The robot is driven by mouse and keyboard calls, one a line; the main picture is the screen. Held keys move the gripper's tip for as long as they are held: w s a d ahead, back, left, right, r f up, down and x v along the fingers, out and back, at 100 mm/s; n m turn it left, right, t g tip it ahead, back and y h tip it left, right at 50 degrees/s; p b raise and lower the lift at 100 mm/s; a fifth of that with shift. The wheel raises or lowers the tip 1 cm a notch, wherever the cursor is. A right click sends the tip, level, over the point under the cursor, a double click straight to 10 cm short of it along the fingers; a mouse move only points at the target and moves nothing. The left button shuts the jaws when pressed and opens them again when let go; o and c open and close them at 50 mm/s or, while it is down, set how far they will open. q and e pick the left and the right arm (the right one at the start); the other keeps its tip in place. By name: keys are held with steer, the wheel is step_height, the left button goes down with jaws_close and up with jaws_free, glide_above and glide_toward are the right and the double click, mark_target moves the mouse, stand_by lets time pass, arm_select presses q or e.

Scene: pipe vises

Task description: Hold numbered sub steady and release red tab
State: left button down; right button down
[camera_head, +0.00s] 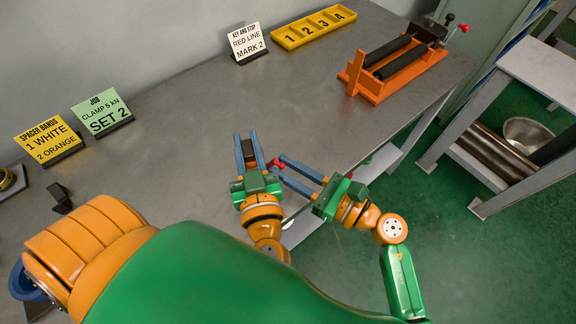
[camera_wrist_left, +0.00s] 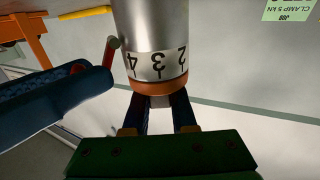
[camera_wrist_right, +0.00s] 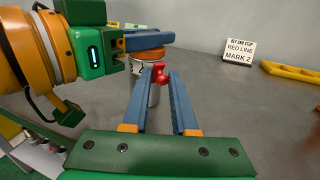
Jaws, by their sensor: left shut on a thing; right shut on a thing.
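The numbered sub (camera_wrist_left: 155,45) is a silver cylinder with a white band showing 4, 3 and 2 and an orange-brown end ring; it also shows in the right wrist view (camera_wrist_right: 153,95). My left gripper (camera_head: 246,136) is shut on the sub near the orange end, one blue finger on each side. The red tab (camera_wrist_right: 160,76) sticks out from the side of the sub; it also shows in the left wrist view (camera_wrist_left: 112,42). My right gripper (camera_head: 280,165) is shut on the red tab, its fingertips close beside the sub. The sub's far side is hidden.
An orange pipe vise (camera_head: 402,75) with dark rollers stands at the table's right end. A yellow numbered tray (camera_head: 312,27) and a MARK 2 card (camera_head: 247,43) are at the back. Cards SET 2 (camera_head: 102,113) and SPACER BANDS (camera_head: 48,141) stand left. The middle of the table is bare.

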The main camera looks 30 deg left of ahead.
steer(key=shift+w+d+f+m+t+y, duration=0.15)
steer(key=shift+f+m+t+y, duration=0.15)
steer(key=shift+y, duration=0.3)
steer(key=shift+w+d+f+m+t+y, duration=0.2)
steer(key=shift+f+m+y, duration=0.2)
steer(key=shift+y, duration=0.2)
steer(key=c, duration=0.8)
jaws_free()
steer(key=shift+c, duration=0.2)
steer(key=shift+s, duration=0.1)
steer(key=v, duration=1.2)
